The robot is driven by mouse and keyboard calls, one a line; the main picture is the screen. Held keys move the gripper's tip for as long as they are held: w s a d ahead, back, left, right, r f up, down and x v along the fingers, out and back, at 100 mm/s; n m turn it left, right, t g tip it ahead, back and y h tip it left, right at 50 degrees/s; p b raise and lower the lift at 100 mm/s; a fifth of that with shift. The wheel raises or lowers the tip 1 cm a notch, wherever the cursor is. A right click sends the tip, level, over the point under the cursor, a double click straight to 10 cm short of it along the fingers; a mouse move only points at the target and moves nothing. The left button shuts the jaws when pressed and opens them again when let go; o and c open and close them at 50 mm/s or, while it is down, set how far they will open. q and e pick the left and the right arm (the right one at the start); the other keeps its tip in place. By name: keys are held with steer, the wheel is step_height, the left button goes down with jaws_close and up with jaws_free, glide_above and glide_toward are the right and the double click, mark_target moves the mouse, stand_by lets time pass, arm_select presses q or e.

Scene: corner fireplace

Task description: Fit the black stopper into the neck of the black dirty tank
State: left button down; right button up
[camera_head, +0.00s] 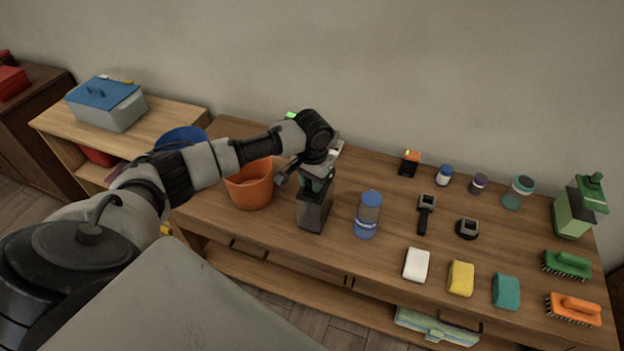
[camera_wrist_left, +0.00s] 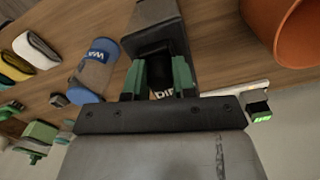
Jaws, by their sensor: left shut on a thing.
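The black dirty tank (camera_head: 314,214) stands upright on the wooden worktop, a dark block right of the orange bucket. It also shows in the left wrist view (camera_wrist_left: 154,22), beyond the fingertips. My left gripper (camera_head: 318,180) is directly over the tank's top. My right gripper is not in view.
An orange bucket (camera_head: 250,188) stands close left of the tank, and a blue-capped bottle (camera_head: 368,215) close right. Sponges, brushes and a green tank (camera_head: 573,215) stand farther right. The wall is behind. The worktop in front of the small jars is partly clear.

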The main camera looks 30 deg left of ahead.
arm_select(q)
steer(key=shift+s+d+f, duration=0.1)
steer(key=shift+s+f, duration=0.2)
steer(key=shift+f, duration=0.25)
steer(key=c, duration=0.9)
jaws_free()
steer(key=shift+f, duration=0.1)
steer(key=shift+s, duration=0.1)
steer(key=shift+r, duration=0.4)
steer(key=r, duration=0.4)
steer(key=r+b, duration=0.1)
steer(key=r, duration=0.3)
steer(key=w+r, duration=0.1)
steer(key=r, duration=0.3)
steer(key=shift+r, duration=0.35)
steer(key=shift+s, duration=0.1)
